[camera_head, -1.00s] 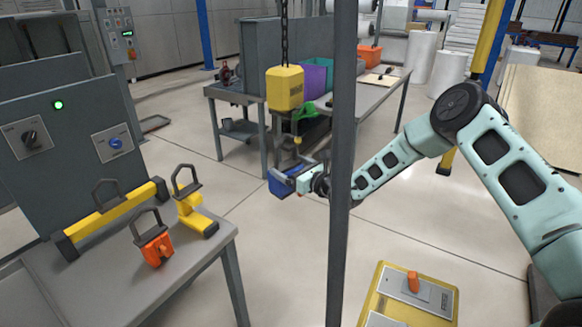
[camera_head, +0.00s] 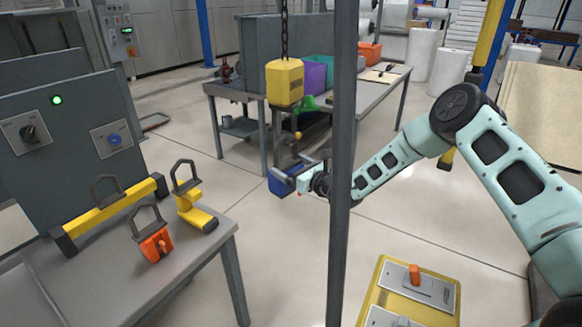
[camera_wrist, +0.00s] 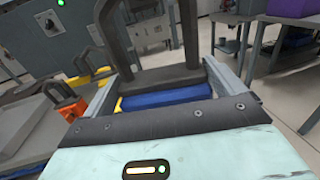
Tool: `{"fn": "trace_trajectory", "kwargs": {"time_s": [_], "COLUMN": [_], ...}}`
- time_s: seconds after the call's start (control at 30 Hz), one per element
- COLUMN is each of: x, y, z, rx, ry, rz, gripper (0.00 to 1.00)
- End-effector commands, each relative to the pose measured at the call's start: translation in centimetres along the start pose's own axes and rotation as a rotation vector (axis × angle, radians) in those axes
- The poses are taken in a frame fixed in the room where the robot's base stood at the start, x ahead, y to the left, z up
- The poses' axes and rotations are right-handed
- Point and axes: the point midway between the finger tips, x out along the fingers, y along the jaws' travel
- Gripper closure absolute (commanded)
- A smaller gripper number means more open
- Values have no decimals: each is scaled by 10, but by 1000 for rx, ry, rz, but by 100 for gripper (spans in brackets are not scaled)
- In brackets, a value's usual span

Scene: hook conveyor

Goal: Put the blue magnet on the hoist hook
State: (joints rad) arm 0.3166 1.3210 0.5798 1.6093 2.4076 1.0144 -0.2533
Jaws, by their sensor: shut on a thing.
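The blue magnet (camera_head: 284,184) hangs in my gripper (camera_head: 291,172), in the middle of the head view. In the wrist view, the magnet's blue body (camera_wrist: 165,97) and dark grey handle loop lie between the two fingers of my gripper (camera_wrist: 165,80), which is shut on it. The yellow hoist block (camera_head: 285,82) hangs on a chain above. Its small hook (camera_head: 297,134) is just above the magnet's handle in the head view. The handle and the hook look close, but I cannot tell whether they touch or how they line up in depth.
A grey table (camera_head: 205,248) at the left holds a yellow beam (camera_head: 110,212), a yellow clamp (camera_head: 195,212) and an orange lifter (camera_head: 154,245), all with dark loops. A grey post (camera_head: 341,230) stands before my forearm. A yellow control panel (camera_head: 408,295) is at the front.

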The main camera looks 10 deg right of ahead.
Motion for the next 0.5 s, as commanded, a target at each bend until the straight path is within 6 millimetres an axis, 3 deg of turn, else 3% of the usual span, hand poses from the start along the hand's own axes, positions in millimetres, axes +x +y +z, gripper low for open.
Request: {"fn": "trace_trajectory", "kwargs": {"time_s": [0.07,0.1,0.5], "x": [0,0,-2], "y": [0,0,0], "z": [0,0,-4], "rx": [0,0,3], "ry": [0,0,12], "rz": [0,0,0], "gripper": [77,0,0]}}
